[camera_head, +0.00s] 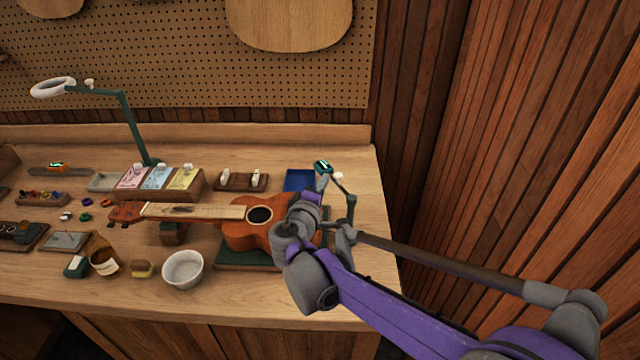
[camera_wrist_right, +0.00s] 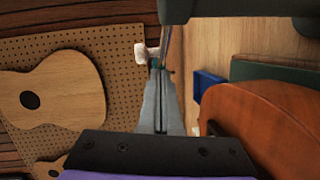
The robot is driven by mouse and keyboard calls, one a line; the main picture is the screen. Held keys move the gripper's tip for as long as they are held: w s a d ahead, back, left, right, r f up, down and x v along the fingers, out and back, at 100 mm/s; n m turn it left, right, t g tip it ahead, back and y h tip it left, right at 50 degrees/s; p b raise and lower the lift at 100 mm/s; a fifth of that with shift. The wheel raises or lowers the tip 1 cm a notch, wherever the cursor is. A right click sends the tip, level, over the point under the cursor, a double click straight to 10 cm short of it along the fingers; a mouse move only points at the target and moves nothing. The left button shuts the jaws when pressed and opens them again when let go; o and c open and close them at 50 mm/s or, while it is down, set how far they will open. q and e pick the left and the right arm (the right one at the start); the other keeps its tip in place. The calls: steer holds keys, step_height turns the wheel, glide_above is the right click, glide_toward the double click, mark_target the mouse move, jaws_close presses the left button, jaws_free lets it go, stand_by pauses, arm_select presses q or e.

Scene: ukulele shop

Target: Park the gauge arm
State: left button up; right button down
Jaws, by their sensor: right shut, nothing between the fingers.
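The gauge arm is a dark, jointed arm at the right end of the bench; its head with a lit teal display (camera_head: 323,166) shows just beyond my right wrist, near a small white knob (camera_head: 338,176). My right gripper (camera_wrist_right: 163,72) is shut and empty. In the right wrist view its fingertips are close to a white knob (camera_wrist_right: 145,53) and a dark bar (camera_wrist_right: 240,7); I cannot tell whether they touch. In the head view my wrist hides the fingertips and part of the gauge arm. My left gripper is not in view.
A brown ukulele (camera_head: 245,222) lies on the bench beside my right arm, its body partly hidden. A blue tray (camera_head: 297,180) is behind it. Bare wood shows at front right.

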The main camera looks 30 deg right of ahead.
mark_target(332, 178)
steer(key=shift+w+d+m+g+h, duration=0.15)
steer(key=shift+d+m+g+h, duration=0.15)
steer(key=shift+m+g+h, duration=0.35)
steer(key=m+g, duration=0.1)
steer(key=d+m+g+h, duration=0.2)
steer(key=g, duration=0.1)
steer(key=shift+w+d+p, duration=0.15)
steer(key=shift+w+p, duration=0.1)
steer(key=shift+p, duration=0.05)
steer(key=shift+d+m+g, duration=0.25)
steer(key=shift+s+d, duration=0.15)
steer(key=shift+d, duration=0.3)
steer(key=shift+a, duration=0.1)
